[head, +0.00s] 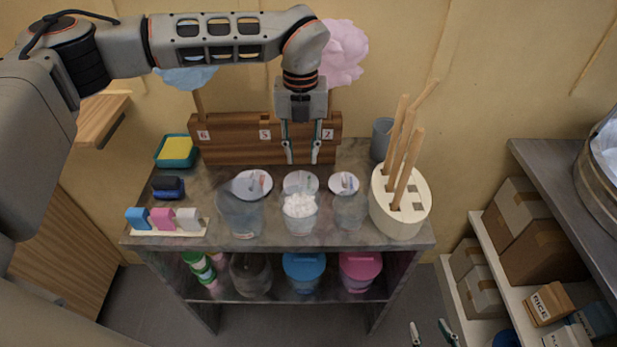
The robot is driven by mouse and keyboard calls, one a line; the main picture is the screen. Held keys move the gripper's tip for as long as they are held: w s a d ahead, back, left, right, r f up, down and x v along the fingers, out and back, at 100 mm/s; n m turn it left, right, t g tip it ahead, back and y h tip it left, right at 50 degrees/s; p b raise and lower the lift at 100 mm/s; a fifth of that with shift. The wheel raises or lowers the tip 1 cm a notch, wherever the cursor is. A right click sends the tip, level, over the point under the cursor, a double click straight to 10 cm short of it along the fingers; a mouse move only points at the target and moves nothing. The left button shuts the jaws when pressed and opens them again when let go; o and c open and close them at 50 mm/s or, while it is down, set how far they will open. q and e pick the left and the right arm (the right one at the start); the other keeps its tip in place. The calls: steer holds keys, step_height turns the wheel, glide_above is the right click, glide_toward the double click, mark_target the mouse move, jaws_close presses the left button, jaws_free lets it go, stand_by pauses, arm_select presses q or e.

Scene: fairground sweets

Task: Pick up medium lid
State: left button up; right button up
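Three round pale lids lie in a row on the grey counter (340,240). The medium lid (298,180) is the middle one, between a larger lid (252,184) and a smaller lid (344,182). Clear jars stand in front: a large jar (240,215), a middle jar (300,222) with white pieces inside, and a small jar (350,212). The middle jar partly overlaps the medium lid in view. My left gripper (303,160) points down just behind and above the medium lid, fingers apart and empty. My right gripper (430,326) is low at the bottom edge, fingers apart and empty.
A wooden rack (230,150) with blue and pink candy floss stands behind. A cream holder (400,222) with sticks and a grey cup (382,140) are at right. A sponge tray (176,150) and coloured clips (162,218) are at left. Tubs (304,270) sit below.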

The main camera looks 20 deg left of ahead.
mark_target(301, 178)
arm_select(q)
steer(key=shift+s+f, duration=0.15)
steer(key=shift+f, duration=0.8)
step_height(301, 178, down, 4)
steer(key=shift+a+f, duration=0.15)
steer(key=shift+f, duration=0.4)
arm_select(e)
steer(key=shift+s+a, duration=0.35)
steer(key=shift+s, duration=0.2)
arm_select(q)
jaws_close()
